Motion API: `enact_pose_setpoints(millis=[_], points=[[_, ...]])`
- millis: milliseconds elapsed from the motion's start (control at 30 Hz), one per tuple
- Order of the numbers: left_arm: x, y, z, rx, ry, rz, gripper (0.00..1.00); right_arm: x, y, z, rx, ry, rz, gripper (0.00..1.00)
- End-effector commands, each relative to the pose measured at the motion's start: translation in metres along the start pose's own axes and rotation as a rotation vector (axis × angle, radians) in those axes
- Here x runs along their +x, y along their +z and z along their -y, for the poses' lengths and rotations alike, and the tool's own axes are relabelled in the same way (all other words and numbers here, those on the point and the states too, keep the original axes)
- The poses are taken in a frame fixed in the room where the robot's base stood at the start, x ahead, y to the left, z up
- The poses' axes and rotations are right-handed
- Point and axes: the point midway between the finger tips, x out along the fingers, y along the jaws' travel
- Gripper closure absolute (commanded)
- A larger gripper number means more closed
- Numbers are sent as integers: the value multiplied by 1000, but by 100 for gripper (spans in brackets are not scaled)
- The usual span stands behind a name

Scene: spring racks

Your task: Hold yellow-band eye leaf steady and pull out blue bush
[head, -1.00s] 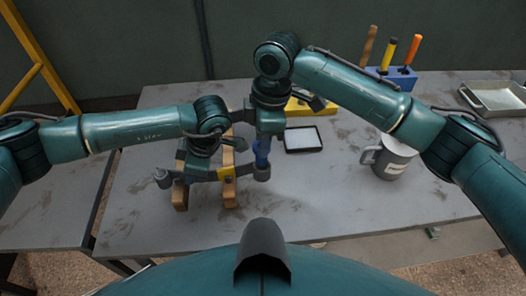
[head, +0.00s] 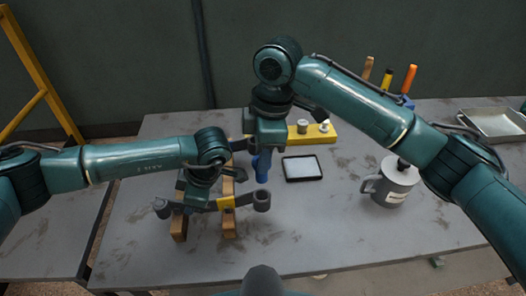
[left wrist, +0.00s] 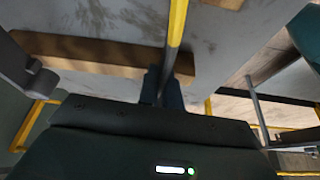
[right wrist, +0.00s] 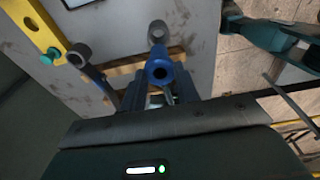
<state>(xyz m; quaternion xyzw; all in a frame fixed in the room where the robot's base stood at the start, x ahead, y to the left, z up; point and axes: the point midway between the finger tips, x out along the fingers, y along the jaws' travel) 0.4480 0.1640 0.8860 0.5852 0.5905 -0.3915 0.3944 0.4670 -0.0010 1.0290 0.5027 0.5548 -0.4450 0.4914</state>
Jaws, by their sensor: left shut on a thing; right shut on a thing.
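The grey leaf with a yellow band (head: 226,202) lies across two wooden blocks, and its right eye (head: 262,197) is an open ring. My left gripper (head: 202,194) is shut on the leaf left of the band; the left wrist view shows the band (left wrist: 176,25) just beyond my fingers (left wrist: 165,88).
Wooden blocks (head: 179,226) support the leaf. Another grey leaf (right wrist: 97,78) lies behind, partly hidden. The front right of the table is clear.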

Motion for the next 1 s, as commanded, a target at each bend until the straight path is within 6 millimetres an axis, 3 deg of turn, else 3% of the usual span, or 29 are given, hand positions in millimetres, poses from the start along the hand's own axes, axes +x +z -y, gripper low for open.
enact_pose_setpoints(millis=[267,300,600,867,1000], points=[[0,-1,0,-2,1,0,100,0,0,0,0,0,0,93],[0,-1,0,-2,1,0,91,0,0,0,0,0,0,93],[0,0,0,-1,0,0,68,0,0,0,0,0,0,93],[-3,-1,0,-1,1,0,68,0,0,0,0,0,0,93],[-18,-7,-1,-1,3,0,68,0,0,0,0,0,0,93]])
